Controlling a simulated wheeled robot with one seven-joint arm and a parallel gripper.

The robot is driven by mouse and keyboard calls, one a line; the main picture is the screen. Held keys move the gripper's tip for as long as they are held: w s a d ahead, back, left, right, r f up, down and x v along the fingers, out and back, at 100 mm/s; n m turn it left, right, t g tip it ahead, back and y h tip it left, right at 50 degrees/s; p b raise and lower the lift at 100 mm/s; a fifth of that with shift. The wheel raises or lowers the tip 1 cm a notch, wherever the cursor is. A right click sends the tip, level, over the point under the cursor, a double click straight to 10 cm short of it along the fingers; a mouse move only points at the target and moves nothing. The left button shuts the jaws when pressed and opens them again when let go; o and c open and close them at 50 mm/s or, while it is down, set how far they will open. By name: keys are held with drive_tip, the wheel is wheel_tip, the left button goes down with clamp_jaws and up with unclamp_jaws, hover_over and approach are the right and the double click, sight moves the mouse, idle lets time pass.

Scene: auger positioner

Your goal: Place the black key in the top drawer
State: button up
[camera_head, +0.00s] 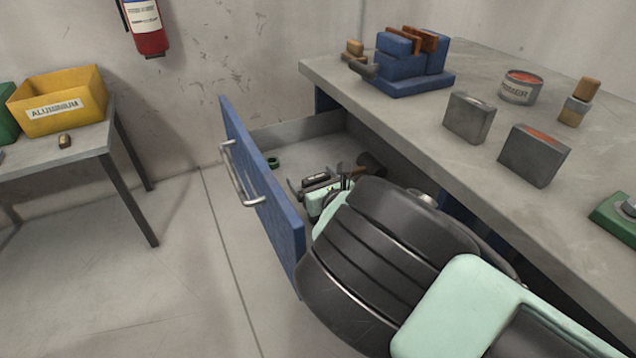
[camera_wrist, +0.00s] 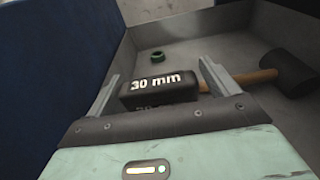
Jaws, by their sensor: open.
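The top drawer (camera_head: 262,190) of the workbench is pulled open, with a blue front and a grey inside. The black key (camera_wrist: 160,88), a dark block marked "30 mm", is inside the drawer in the wrist view. It also shows in the head view (camera_head: 315,178). My gripper (camera_wrist: 158,72) reaches down into the drawer. Its two fingers are apart, one on each side of the black key. It also shows in the head view (camera_head: 324,190), partly hidden by my arm. I cannot tell whether the key touches the drawer floor.
A mallet (camera_wrist: 285,75) lies in the drawer at the right, its handle beside the key. A small green ring (camera_wrist: 157,57) lies farther back. The workbench top (camera_head: 430,110) overhangs the drawer's right side. A table with a yellow bin (camera_head: 60,100) stands left.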

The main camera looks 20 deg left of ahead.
drive_tip(key=v, duration=1.2)
